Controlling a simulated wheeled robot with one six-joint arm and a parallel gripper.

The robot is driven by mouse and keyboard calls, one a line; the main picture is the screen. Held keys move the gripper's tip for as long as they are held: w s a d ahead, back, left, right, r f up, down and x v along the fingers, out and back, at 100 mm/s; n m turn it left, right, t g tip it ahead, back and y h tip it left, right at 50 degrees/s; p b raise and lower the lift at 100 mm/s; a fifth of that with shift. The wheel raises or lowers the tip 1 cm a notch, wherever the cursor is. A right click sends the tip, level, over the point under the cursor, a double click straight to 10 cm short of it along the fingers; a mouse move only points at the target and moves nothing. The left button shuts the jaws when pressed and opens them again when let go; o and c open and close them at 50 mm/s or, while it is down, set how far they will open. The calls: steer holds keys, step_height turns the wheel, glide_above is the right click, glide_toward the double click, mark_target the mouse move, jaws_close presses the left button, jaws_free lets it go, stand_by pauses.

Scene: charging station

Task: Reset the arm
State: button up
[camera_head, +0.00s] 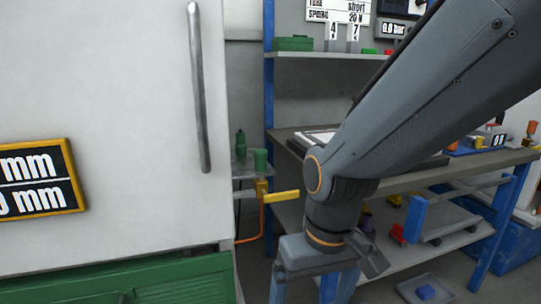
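My arm reaches in from the upper right of the head view and bends down at a joint with an orange ring. My gripper (307,291) points down near the bottom middle of the view. Its two fingers stand apart with nothing visible between them; the fingertips are cut off by the lower picture edge. It hangs in front of the workbench (405,181), to the right of the white cabinet.
A white cabinet door (110,110) with a vertical metal handle (199,90) fills the left. A green panel (130,281) lies below it. A yellow lever (284,196) sticks out left of my arm. A wheeled cart (455,215) stands at right. Floor shows at lower right.

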steer(key=s+d+r+m+h+p, duration=0.1)
steer(key=s+d+r+m+p, duration=0.1)
steer(key=d+r+p, duration=1)
steer(key=shift+s+d+r+m+p, duration=0.2)
steer(key=shift+r+m+p, duration=0.5)
steer(key=shift+r+p, duration=1.95)
